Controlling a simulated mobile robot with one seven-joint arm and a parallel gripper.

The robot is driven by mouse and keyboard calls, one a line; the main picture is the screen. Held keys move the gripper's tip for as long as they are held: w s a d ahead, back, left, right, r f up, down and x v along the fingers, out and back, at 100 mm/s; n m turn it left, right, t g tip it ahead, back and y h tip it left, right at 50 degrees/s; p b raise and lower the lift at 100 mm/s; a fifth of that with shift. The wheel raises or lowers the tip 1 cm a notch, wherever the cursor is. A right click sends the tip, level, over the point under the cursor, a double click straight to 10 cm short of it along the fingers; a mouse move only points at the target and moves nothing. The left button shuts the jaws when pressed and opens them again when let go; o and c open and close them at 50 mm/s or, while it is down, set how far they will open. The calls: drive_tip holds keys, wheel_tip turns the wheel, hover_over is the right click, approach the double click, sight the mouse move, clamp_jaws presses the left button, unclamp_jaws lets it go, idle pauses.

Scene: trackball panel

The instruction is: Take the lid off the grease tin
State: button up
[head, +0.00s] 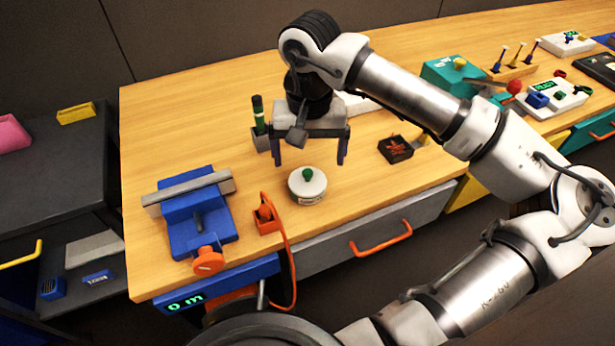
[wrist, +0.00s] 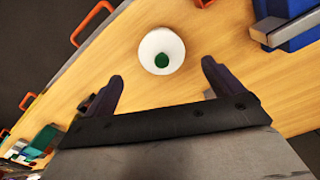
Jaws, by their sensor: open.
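The grease tin (head: 307,192) is a short round white tin with a label on its side, standing upright on the wooden bench. Its white lid (head: 300,181) with a green knob (head: 308,174) sits on top. In the wrist view the lid (wrist: 149,46) and green knob (wrist: 161,60) show from above, ahead of the fingertips and between their lines. My gripper (head: 310,163) is open and empty, its fingers pointing down above and a little behind the tin. The gripper also shows in the wrist view (wrist: 162,70), with both dark fingers spread apart.
A blue vise (head: 197,222) stands left of the tin, and an orange box with a cable (head: 266,216) is at its front left. A marker in a holder (head: 259,125) is behind left.

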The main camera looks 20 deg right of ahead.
sight(308, 171)
drive_tip(key=shift+w+a+f+p, duration=0.1)
drive_tip(key=shift+f+p, duration=0.6)
drive_tip(key=shift+f, duration=2)
drive_tip(key=c, duration=1)
